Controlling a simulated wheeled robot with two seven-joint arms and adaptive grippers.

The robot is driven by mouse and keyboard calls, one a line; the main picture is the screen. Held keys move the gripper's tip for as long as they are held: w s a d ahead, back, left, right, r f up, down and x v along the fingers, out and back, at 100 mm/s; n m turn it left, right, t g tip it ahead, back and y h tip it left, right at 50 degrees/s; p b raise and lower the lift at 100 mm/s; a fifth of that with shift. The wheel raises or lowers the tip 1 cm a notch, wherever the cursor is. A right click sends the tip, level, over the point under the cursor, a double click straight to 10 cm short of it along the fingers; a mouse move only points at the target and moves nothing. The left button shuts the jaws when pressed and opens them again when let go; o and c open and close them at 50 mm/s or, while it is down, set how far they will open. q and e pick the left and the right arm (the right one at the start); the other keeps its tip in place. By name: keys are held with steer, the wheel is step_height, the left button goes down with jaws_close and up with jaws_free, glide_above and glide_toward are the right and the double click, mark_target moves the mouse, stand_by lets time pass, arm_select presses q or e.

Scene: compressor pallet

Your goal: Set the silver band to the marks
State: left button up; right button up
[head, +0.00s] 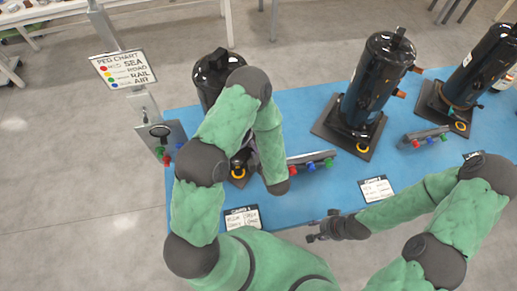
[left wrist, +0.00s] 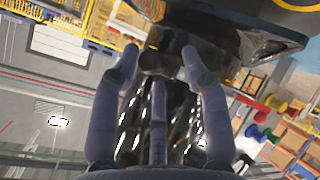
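The glossy black left compressor (head: 208,72) stands on the blue table, partly hidden by my left arm. I cannot make out a silver band or its marks in either view. My left gripper is mostly behind my arm in the head view. In the left wrist view my left gripper (left wrist: 159,62) has its fingers apart, with a dark fitting (left wrist: 167,62) at or just beyond the fingertips. Contact with it cannot be told. My right gripper (head: 321,228) is at the table's front edge with its fingers apart and nothing seen between them.
A peg chart (head: 125,69) on a post lists colours for sea, road, rail and air. Black compressors stand at the middle (head: 376,80) and right (head: 485,65). A rack with coloured knobs (head: 312,166) and a card (head: 242,218) lie near my left arm. The blue table (head: 335,190) has bare patches.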

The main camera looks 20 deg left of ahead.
arm_select(q)
steer(key=shift+d, duration=0.2)
steer(key=v, duration=1.1)
steer(key=shift+s+r, duration=0.25)
steer(key=shift+s, duration=0.1)
steer(key=shift+d, duration=0.15)
